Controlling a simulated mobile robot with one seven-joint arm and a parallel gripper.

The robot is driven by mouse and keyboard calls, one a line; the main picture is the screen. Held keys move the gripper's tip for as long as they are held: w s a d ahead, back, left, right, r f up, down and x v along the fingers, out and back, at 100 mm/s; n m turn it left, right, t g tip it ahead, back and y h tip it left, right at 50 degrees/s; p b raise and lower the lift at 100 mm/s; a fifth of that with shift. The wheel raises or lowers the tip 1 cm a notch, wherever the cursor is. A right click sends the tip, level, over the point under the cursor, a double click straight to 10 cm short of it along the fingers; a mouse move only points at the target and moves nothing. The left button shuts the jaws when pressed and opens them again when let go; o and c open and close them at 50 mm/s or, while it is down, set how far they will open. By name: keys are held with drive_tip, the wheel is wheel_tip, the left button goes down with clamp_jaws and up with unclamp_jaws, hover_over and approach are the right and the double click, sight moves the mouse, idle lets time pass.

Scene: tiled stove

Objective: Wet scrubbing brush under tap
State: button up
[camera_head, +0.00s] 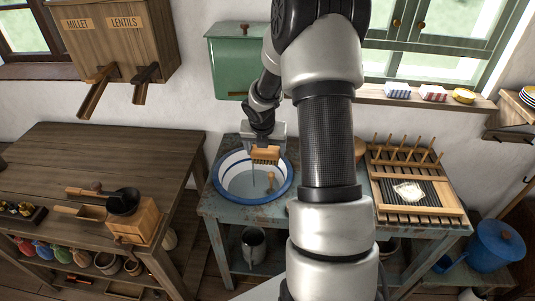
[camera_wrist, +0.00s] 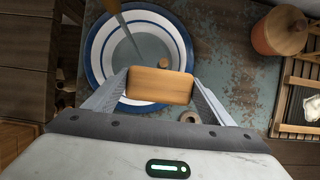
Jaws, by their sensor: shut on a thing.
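My gripper (camera_head: 264,146) is shut on the scrubbing brush (camera_head: 265,155), a light wooden block with bristles facing down. In the wrist view the brush (camera_wrist: 160,85) lies crosswise between the two fingers. I hold it above the back right part of the white basin with blue rings (camera_head: 225,187), clear of its bottom. The basin also shows in the wrist view (camera_wrist: 101,52). A green water tank (camera_head: 237,68) hangs on the wall behind. Its tap is hidden by my arm. A thin streak (camera_wrist: 122,22), perhaps water, runs down into the basin, beside the brush and apart from it.
The basin sits in a worn blue-grey stand (camera_head: 222,218). A slatted wooden rack (camera_head: 420,210) with pegs and a white cloth stands to the right. A brown lidded pot (camera_wrist: 280,32) is near the basin. A wooden table (camera_head: 95,150) with a coffee grinder (camera_head: 135,220) is left.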

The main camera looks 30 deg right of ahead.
drive_tip(key=w+d+f+p, duration=0.1)
drive_tip(key=w+d, duration=0.1)
drive_tip(key=w, duration=0.5)
drive_tip(key=shift+w+f+p, duration=0.25)
drive_tip(key=shift+p, duration=0.15)
drive_tip(key=shift+s, duration=0.1)
idle(0.3)
drive_tip(key=shift+s+a+b, duration=0.3)
drive_tip(key=shift+s+a, duration=0.05)
drive_tip(key=shift+s, duration=0.9)
drive_tip(key=shift+s+a+b, duration=0.25)
drive_tip(key=shift+s+a, duration=0.1)
drive_tip(key=shift+s, duration=0.95)
drive_tip(key=shift+s+a+b, duration=0.3)
drive_tip(key=shift+s+a, duration=0.05)
drive_tip(key=shift+s, duration=0.9)
